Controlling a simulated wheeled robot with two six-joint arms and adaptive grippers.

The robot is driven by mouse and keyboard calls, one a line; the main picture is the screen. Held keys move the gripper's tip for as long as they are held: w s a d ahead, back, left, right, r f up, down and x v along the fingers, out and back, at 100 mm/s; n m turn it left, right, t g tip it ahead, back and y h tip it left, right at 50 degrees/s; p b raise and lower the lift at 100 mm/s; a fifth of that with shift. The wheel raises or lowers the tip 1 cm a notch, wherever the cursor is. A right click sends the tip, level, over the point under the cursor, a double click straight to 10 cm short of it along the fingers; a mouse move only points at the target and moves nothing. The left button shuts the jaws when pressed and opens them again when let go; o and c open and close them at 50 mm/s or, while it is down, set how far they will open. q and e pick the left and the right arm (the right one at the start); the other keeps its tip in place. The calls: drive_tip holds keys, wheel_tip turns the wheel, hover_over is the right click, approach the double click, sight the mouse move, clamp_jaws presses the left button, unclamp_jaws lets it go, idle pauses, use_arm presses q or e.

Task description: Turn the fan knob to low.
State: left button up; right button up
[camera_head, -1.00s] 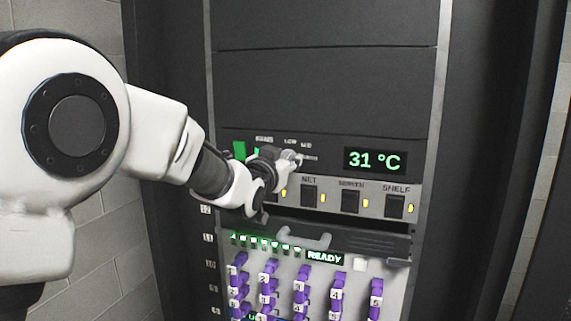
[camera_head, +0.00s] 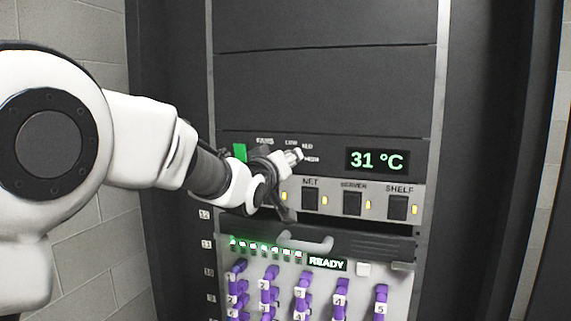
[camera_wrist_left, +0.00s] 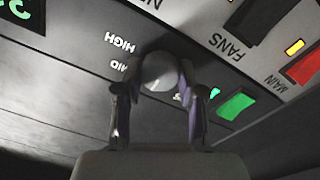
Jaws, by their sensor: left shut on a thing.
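The fan knob (camera_wrist_left: 160,72) is a round grey knob on the dark panel. My left gripper (camera_wrist_left: 160,88) is shut on it, one finger on each side. In the head view the left gripper (camera_head: 290,160) reaches the panel from the left, just below the LOW and MID labels, and largely hides the knob. The HIGH label (camera_head: 311,160) shows to its right. In the wrist view, turned upside down, HIGH and MID are readable left of the knob; LOW is hidden there. I cannot tell which mark the knob points to. My right gripper is not in view.
A 31 °C display (camera_head: 377,160) is right of the knob. A row of switches with yellow lights, such as SHELF (camera_head: 397,207), lies just below. A grey handle (camera_head: 305,241) and purple plugs are lower.

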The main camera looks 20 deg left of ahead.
sight(291, 114)
use_arm(q)
drive_tip(key=shift+f, duration=0.2)
drive_tip(key=o, duration=1.1)
drive_tip(key=shift+o, duration=0.2)
drive_tip(key=shift+w+d, duration=0.1)
drive_tip(key=shift+w, duration=0.05)
drive_tip(key=shift+r, duration=0.1)
wheel_tip(291, 114, up, 10)
drive_tip(key=shift+f, duration=0.1)
